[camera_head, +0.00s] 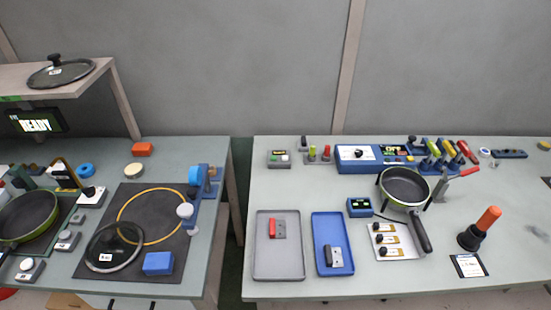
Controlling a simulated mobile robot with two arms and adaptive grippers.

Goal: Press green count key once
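A small grey box (279,159) with a little lit display and small buttons stands near the back left of the right table. One of its buttons looks green, but it is too small to read any label. Beside it is a grey base with a green upright piece (312,152) and a red upright piece (326,152). I cannot tell for sure from this view which of these is the count key. Neither of my grippers is in view.
The right table also holds a blue control unit (358,168), a dark pan (404,188), a grey tray (262,268) and a blue tray (318,255). The left table holds a glass lid (115,246) on a dark mat. A gap separates the tables.

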